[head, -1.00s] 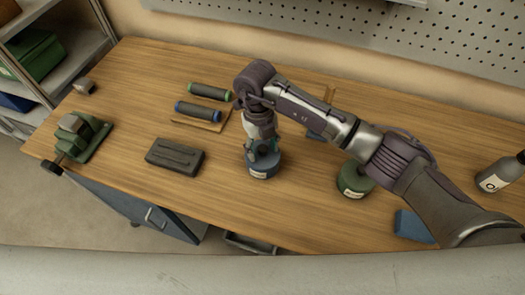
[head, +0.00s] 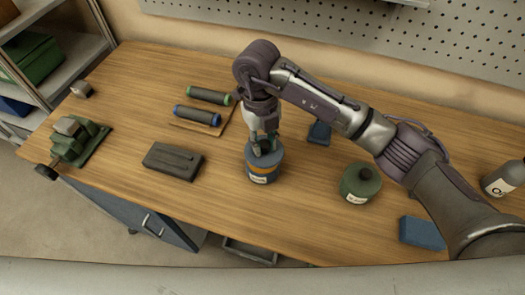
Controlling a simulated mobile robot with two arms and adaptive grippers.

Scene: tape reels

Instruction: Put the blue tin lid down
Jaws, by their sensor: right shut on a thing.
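The blue tin (head: 264,177) stands upright on the wooden bench near the middle, with a pale label low on its front. The blue tin lid (head: 276,157) is at the tin's top, and an orange band shows between lid and body. My right gripper (head: 265,150) points down from above and is shut on the lid. Its fingers hide part of the lid's top. I cannot tell whether the lid rests on the tin or is slightly raised. My left gripper is not in view.
A green tin (head: 361,186) stands to the right, with a blue block (head: 421,232) and a grey bottle (head: 503,179) beyond. A dark case (head: 173,161), a green vise (head: 80,142) and two rolls on a board (head: 203,131) are left.

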